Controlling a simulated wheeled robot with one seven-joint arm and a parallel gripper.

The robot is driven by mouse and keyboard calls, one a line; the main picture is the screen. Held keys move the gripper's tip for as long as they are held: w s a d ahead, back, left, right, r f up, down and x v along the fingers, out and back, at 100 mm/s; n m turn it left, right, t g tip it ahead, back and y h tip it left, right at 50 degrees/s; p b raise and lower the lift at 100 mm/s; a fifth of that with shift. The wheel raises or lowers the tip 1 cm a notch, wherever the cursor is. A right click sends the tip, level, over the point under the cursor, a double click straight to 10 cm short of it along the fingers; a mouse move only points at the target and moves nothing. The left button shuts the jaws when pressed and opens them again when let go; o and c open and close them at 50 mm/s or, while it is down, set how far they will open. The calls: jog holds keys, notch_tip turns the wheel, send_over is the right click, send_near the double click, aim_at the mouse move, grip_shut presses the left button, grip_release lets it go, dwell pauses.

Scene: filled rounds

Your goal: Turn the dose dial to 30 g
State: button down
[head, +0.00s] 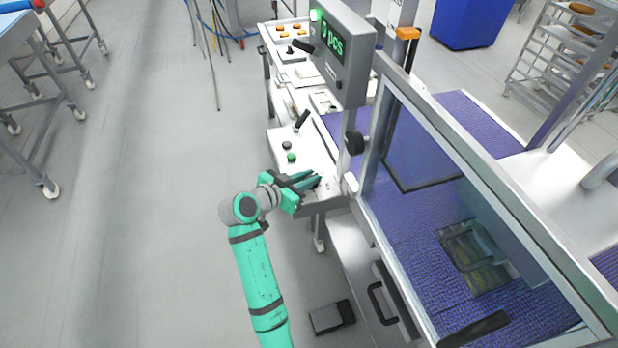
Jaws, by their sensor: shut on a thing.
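My gripper (311,183) is at the front right part of the white control panel (314,153), its fingers pointing right. It is shut on a small dark knob at the panel's surface, which looks to be the dose dial. The fingers hide most of the dial, and its pointer and scale marks cannot be read from here. The display (333,40) above the panel shows green text that reads as "0 pcs".
A blue belt lies behind the guard.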

jog(key=c, duration=1.7)
grip_release()
jog(key=v, duration=1)
jog(key=shift+s+a+r, duration=0.2)
jog(key=shift+s+a, duration=0.05)
